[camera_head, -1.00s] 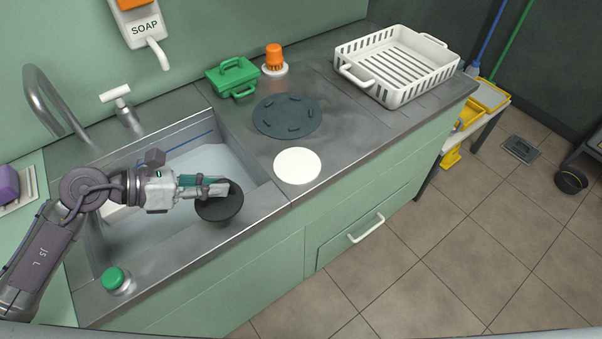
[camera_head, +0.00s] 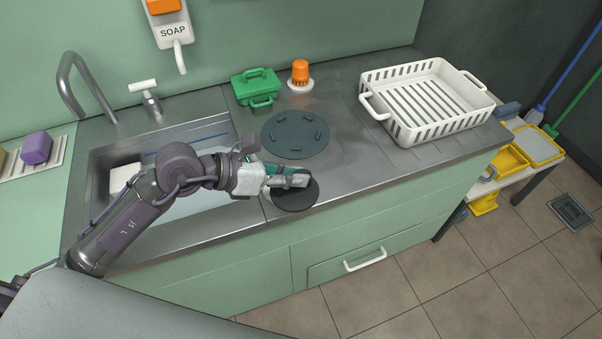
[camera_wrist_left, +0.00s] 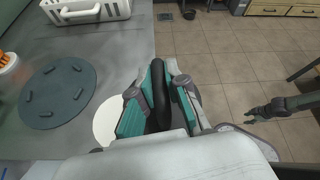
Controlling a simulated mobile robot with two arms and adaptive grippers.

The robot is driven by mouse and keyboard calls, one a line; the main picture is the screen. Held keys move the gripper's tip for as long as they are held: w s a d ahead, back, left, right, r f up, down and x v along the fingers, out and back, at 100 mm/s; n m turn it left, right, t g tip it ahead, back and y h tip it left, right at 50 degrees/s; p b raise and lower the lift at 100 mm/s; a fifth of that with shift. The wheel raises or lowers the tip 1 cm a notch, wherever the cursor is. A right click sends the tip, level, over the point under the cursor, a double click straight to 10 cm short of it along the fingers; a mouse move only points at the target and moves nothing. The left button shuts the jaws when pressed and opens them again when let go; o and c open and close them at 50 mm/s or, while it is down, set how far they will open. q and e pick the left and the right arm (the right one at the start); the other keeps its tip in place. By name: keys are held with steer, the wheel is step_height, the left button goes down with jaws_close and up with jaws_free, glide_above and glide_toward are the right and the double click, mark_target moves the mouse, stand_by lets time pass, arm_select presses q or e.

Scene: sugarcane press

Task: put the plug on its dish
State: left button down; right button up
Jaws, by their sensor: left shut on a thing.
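My left gripper (camera_head: 288,179) is shut on the black round plug (camera_head: 296,196), seen at the counter's front edge, right of the sink. In the left wrist view the plug (camera_wrist_left: 182,95) shows as a dark band between the green-padded fingers (camera_wrist_left: 160,95). The white round dish (camera_wrist_left: 107,121) lies on the counter, left of the fingers in that view. In the head view the plug and gripper hide nearly all of the dish. I cannot tell whether the plug touches it. A dark gripper, seemingly my right one (camera_wrist_left: 268,109), shows small over the floor in the wrist view.
A dark round mat (camera_head: 296,134) lies behind the plug. A green box (camera_head: 258,87), an orange-topped item (camera_head: 300,75) and a white basket (camera_head: 430,103) stand farther back. The sink (camera_head: 100,190) is at left. Counter between mat and basket is clear.

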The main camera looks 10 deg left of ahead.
arm_select(q)
steer(key=shift+m, duration=0.4)
steer(key=d+r+p, duration=0.1)
steer(key=d+p, duration=0.2)
steer(key=d+r+p, duration=0.1)
steer(key=d, duration=0.1)
steer(key=shift+w+r, duration=0.25)
steer(key=shift+r, duration=0.1)
steer(key=shift+g, duration=0.3)
steer(key=w+a+f, duration=0.2)
steer(key=a, duration=0.1)
steer(key=w+a+f, duration=0.2)
steer(key=f, duration=0.1)
steer(key=w+a+f, duration=0.2)
steer(key=a, duration=0.1)
steer(key=shift+w+a+f, duration=0.15)
steer(key=shift+w+a, duration=0.05)
steer(key=shift+a, duration=0.15)
steer(key=shift+a+f, duration=0.15)
steer(key=shift+f, duration=1.9)
steer(key=c, duration=1.2)
jaws_free()
arm_select(e)
steer(key=r, duration=0.5)
steer(key=shift+a+r, duration=0.25)
steer(key=shift+r, duration=0.15)
